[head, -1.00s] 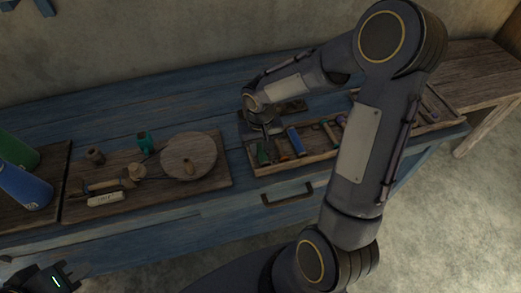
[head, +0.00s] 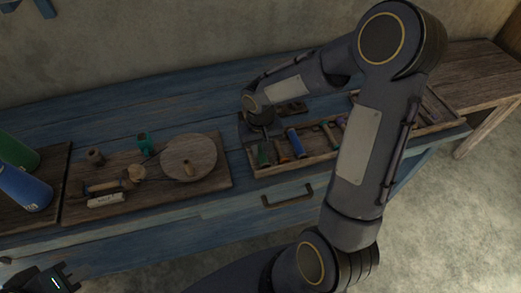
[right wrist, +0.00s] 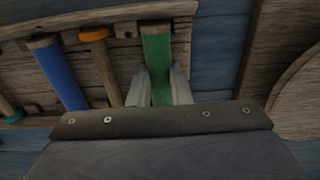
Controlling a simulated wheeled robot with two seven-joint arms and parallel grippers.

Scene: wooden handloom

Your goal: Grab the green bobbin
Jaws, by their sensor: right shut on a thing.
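The green bobbin (head: 263,157) is at the left end of the wooden bobbin tray (head: 320,154) on the blue table. In the right wrist view the green bobbin (right wrist: 157,62) lies between the two pale fingers of my right gripper (right wrist: 159,88), which is shut on it. In the head view my right gripper (head: 264,139) points down at the bobbin, its fingers partly hidden. The bobbin appears still in its place in the tray. My left gripper (head: 68,276) is empty at the lower left, its fingers apart.
A blue bobbin (head: 295,142) and an orange-ended bobbin (right wrist: 95,36) lie close beside the green one. A wooden board (head: 217,184) with a round disc (head: 188,157) and a teal spool (head: 143,143) lies to the left.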

